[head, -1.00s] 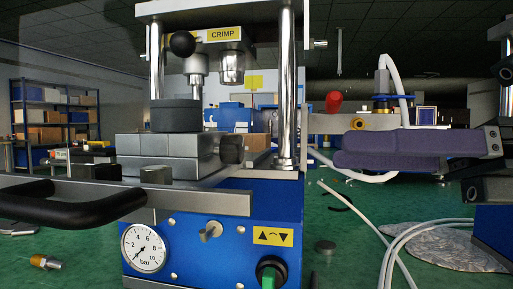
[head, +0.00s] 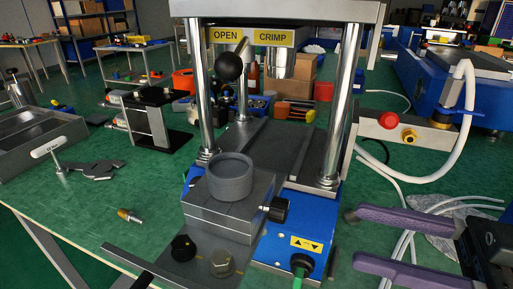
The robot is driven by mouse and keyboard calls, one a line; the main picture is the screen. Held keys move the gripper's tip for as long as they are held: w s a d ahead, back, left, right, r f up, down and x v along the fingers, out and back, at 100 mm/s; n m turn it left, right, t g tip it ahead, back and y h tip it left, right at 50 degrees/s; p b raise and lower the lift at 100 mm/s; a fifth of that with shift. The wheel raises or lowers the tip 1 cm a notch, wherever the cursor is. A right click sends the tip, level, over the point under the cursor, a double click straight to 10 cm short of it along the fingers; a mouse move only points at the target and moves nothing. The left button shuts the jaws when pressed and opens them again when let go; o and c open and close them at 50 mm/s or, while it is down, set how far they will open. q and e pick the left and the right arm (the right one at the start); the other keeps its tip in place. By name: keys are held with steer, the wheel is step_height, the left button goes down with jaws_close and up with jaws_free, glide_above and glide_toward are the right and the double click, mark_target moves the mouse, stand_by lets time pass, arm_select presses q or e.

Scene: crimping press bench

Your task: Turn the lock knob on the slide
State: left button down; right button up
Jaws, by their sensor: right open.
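The slide (head: 218,214) is a grey metal block low in the crimping press, with a dark grey cup (head: 231,175) on top. A black ribbed knob (head: 277,209) sticks out of its right side. Another black round knob (head: 183,248) sits on the plate in front, beside a hex bolt (head: 222,263); I cannot tell from looks alone which is the lock knob. My right gripper (head: 354,238) is open and empty, its two purple fingers pointing left. It is apart from the side knob, to its right. My left gripper is not in view.
Two chrome columns (head: 347,105) flank the slide. A blue base with a green-black switch (head: 301,265) is below. A red knob (head: 389,120) and white hoses (head: 455,110) are at right. A brass fitting (head: 129,216) and a T-handle tool (head: 60,155) lie on the green bench left.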

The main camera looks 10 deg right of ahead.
mark_target(287, 213)
steer(key=x, duration=0.8)
steer(key=shift+w+a, duration=0.2)
jaws_close()
